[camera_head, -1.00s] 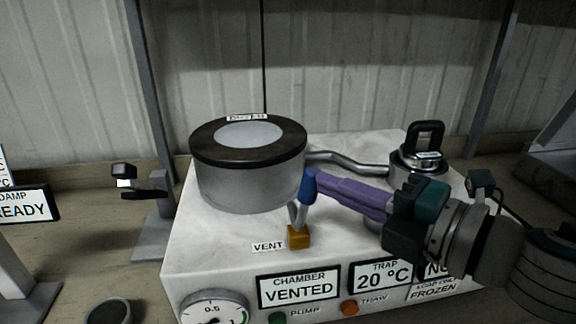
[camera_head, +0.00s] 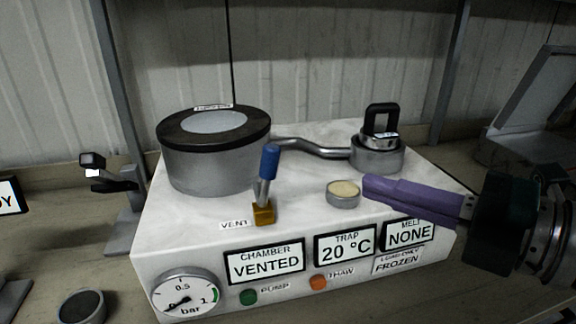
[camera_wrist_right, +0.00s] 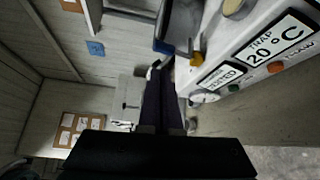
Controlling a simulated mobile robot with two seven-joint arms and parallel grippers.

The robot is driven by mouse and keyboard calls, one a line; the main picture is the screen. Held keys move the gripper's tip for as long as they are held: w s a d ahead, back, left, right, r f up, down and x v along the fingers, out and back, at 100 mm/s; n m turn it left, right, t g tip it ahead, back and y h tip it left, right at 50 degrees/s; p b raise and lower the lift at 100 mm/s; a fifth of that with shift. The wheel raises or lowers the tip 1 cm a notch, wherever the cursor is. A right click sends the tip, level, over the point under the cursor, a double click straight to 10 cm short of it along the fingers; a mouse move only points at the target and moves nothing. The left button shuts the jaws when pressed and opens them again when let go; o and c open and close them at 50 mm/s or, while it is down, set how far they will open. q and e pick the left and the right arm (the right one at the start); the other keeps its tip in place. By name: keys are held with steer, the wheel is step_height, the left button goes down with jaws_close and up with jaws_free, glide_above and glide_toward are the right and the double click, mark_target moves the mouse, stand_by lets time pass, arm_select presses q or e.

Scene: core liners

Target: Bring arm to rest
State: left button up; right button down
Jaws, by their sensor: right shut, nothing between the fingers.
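My right gripper (camera_head: 368,188) has purple fingers that are closed together with nothing between them. It hovers over the right front part of the white machine (camera_head: 300,214), just right of a small round tin (camera_head: 343,194). In the right wrist view the dark fingers (camera_wrist_right: 162,72) point away from the camera, beside the machine's labelled front. The vent lever with its blue handle (camera_head: 270,162) stands nearly upright on a brass block (camera_head: 263,213), apart from the fingers. My left gripper is not in view.
A grey chamber with a dark rim (camera_head: 213,163) stands on the machine, piped to a trap with a black handle (camera_head: 378,150). The front displays read VENTED (camera_head: 264,262), 20 °C and NONE. A gauge (camera_head: 186,293) is at front left. A stand (camera_head: 125,215) is at left.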

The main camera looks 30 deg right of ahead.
steer(key=shift+s+d+r, duration=0.1)
steer(key=shift+s+d, duration=0.1)
steer(key=shift+s, duration=0.45)
steer(key=shift+w, duration=0.1)
